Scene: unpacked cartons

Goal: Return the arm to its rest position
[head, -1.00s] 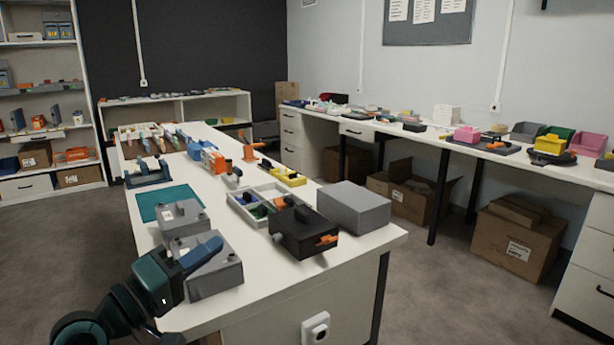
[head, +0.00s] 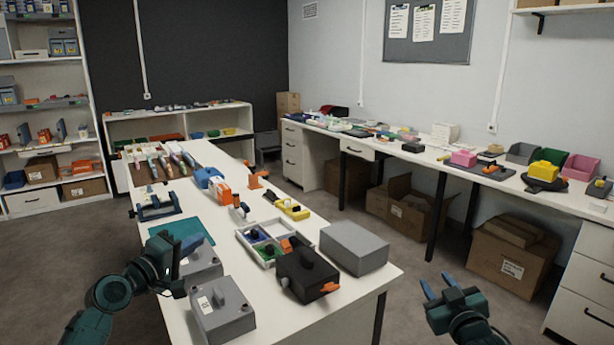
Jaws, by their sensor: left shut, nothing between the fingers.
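My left gripper (head: 178,268) is at the near left edge of the white table, in front of the grey boxes, shut and empty. Its arm comes in from the lower left. My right gripper (head: 438,285) is over the floor to the right of the table, with two blue fingertips apart and nothing between them. A grey box with a label (head: 224,310) stands at the table's near left corner, and another grey box (head: 202,262) stands just behind it, partly behind my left gripper.
The white table (head: 325,302) holds a black box (head: 306,275), a larger grey box (head: 354,247), a divided tray (head: 238,234) and a teal mat (head: 194,231). A long side bench (head: 425,158) runs along the right wall. Open floor (head: 405,262) lies between them.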

